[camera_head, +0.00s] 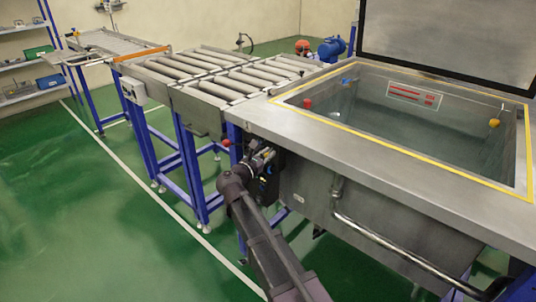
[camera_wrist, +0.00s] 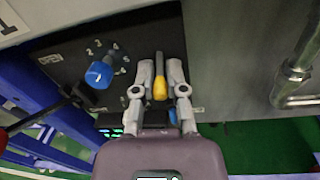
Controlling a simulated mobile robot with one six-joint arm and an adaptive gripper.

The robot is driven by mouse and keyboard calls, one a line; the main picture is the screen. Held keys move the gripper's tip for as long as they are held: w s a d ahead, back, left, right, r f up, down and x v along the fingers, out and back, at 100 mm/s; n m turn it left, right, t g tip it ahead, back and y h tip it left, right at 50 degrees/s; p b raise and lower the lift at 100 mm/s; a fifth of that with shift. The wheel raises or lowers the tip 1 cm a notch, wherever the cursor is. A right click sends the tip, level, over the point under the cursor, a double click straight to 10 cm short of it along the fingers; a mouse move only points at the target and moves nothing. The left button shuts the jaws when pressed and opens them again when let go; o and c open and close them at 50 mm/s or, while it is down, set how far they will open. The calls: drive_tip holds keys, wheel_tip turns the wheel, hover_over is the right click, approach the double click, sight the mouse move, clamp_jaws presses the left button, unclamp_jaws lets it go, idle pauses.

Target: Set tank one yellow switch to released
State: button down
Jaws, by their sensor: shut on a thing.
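The yellow switch (camera_wrist: 160,88) is on a dark control panel (camera_wrist: 75,65) in the wrist view, with its lever pointing up in the picture. My gripper (camera_wrist: 159,68) has one finger on each side of the switch and is shut on it. A blue knob (camera_wrist: 100,74) with a numbered dial and the word OPEN sits to the left on the same panel. In the head view my gripper (camera_head: 262,158) is at the panel under the near left corner of the tank (camera_head: 300,125). The switch itself cannot be made out there.
A red-ended lever (camera_wrist: 45,117) sticks out left of the panel. A bent metal pipe (camera_wrist: 290,75) is to the right; it runs along the tank front in the head view (camera_head: 400,250). A roller conveyor (camera_head: 215,70) joins the tank at left. Green floor (camera_head: 100,220) is clear.

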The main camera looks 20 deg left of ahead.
drive_tip(key=shift+r+g+p, duration=0.25)
drive_tip(key=shift+g+p, duration=0.15)
drive_tip(key=shift+p, duration=0.5)
drive_tip(key=shift+r+g+y+p, duration=0.2)
drive_tip(key=shift+g+y+p, duration=0.15)
drive_tip(key=shift+p, duration=0.5)
drive_tip(key=g+p, duration=0.1)
drive_tip(key=p, duration=0.1)
drive_tip(key=g+y+p, duration=0.1)
drive_tip(key=g+p, duration=0.1)
drive_tip(key=p, duration=0.1)
drive_tip(key=shift+r, duration=0.4)
drive_tip(key=g+p, duration=0.1)
drive_tip(key=p, duration=0.1)
drive_tip(key=g+y+p, duration=0.1)
drive_tip(key=g+p, duration=0.1)
drive_tip(key=p, duration=0.1)
drive_tip(key=shift+r+m, duration=0.25)
drive_tip(key=shift+m, duration=0.05)
drive_tip(key=shift+g+y+p, duration=0.35)
drive_tip(key=shift+g+p, duration=0.5)
drive_tip(key=shift+p, duration=0.55)
drive_tip(key=c, duration=0.8)
unclamp_jaws()
drive_tip(key=shift+f+b, duration=0.25)
drive_tip(key=shift+b, duration=0.15)
